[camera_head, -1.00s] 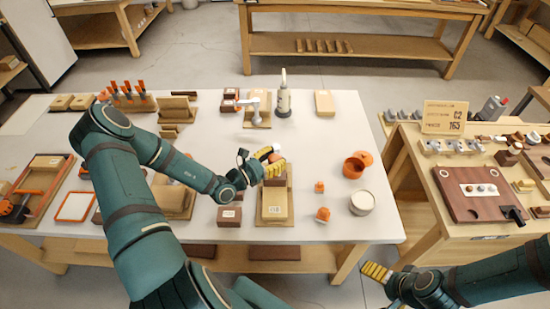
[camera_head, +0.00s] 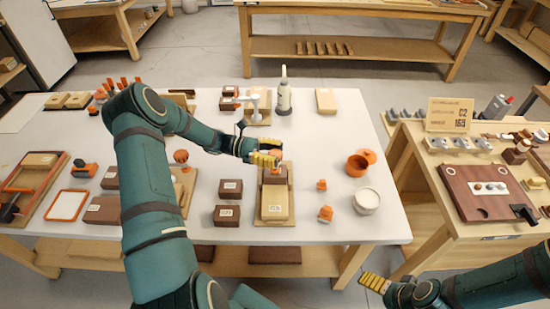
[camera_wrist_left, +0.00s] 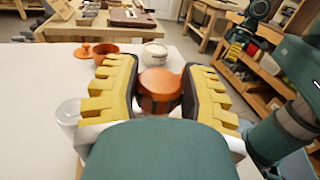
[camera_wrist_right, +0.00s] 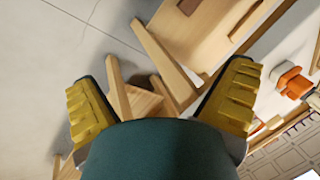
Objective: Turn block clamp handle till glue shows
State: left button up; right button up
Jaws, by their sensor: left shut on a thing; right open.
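The block clamp stands near the front middle of the white table, with a dark brown block (camera_head: 275,178) on a light wooden block (camera_head: 275,205). Its orange handle (camera_wrist_left: 160,84) shows as a round knob with a dark lower part in the left wrist view. My left gripper (camera_head: 266,159) is shut on the handle, its yellow fingers on either side of it. The fingers hide much of the clamp's top in the head view, and I see no glue at the block's edges. My right gripper (camera_head: 375,283) is open and empty, low beside the table; it also shows in the right wrist view (camera_wrist_right: 160,100).
Right of the clamp are small orange pieces (camera_head: 325,214), an orange pot (camera_head: 356,166) and a white jar (camera_head: 367,201). Brown labelled blocks (camera_head: 227,215) lie left. A grey bottle (camera_head: 284,96) stands behind.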

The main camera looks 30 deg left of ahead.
aim_at(275, 153)
pick_arm(q)
jog(key=m+g+b, duration=0.2)
jog(key=m+g, duration=0.1)
jog(key=g, duration=0.1)
jog(key=m+g+b, duration=0.2)
jog(key=g, duration=0.3)
jog(key=shift+f+m, duration=0.15)
jog(key=shift+m, duration=0.25)
jog(key=shift+m+g+b, duration=0.45)
jog(key=shift+m+g, duration=0.25)
jog(key=shift+g, duration=0.5)
jog(key=o, duration=1.2)
jog(key=shift+r, duration=0.25)
notch_tip(275, 153, up, 10)
jog(key=shift+f, duration=0.1)
